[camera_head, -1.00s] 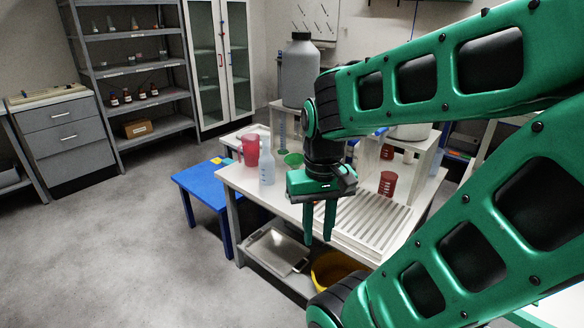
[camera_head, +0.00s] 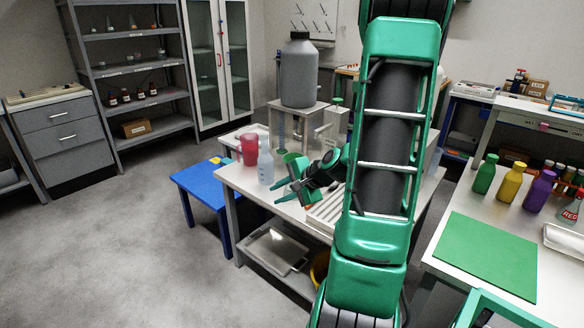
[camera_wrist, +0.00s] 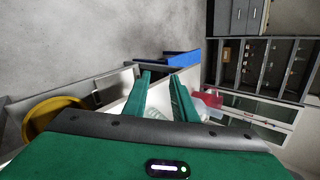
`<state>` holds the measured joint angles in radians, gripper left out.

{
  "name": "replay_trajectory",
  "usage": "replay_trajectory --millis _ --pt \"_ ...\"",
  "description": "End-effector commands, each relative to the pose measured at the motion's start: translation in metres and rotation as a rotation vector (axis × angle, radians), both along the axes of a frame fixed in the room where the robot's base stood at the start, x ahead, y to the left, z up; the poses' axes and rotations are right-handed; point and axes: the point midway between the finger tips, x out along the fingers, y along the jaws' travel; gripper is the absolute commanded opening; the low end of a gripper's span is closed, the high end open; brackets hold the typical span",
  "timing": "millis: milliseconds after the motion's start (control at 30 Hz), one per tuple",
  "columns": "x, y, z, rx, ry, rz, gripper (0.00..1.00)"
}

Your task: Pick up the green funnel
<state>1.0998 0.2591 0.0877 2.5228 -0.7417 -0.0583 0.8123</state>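The green funnel (camera_head: 289,158) stands on the white table (camera_head: 232,174), to the right of a clear wash bottle (camera_head: 266,163). In the head view it is partly hidden behind my gripper and hard to separate from its green body. My gripper (camera_head: 277,192) is tilted, its two green fingers pointing left over the table near the bottle. In the wrist view the gripper (camera_wrist: 160,77) has its fingers apart, with no object clearly held between them. I cannot make out the funnel in the wrist view.
A red jug (camera_head: 249,149) stands left of the bottle. A large grey container (camera_head: 299,75) stands on a raised stand behind. A blue stool (camera_head: 200,180) is at the left. Colored bottles (camera_head: 485,174) and a green mat (camera_head: 486,255) are on the right table.

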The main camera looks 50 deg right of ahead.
Motion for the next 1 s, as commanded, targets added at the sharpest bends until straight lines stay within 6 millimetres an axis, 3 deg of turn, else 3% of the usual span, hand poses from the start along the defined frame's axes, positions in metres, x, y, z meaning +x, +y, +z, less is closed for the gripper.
replay_trajectory --millis 200,400,567,800,1000 --pt "0.013 -0.078 0.013 0.298 -0.257 -0.383 0.25" --pt "0.006 -0.125 0.025 0.459 -0.406 -0.584 0.25" --pt "0.011 -0.137 0.026 0.497 -0.442 -0.627 0.25" --pt "0.044 -0.144 0.015 0.496 -0.442 -0.625 0.25" --pt "0.056 -0.147 0.011 0.494 -0.442 -0.626 0.25"
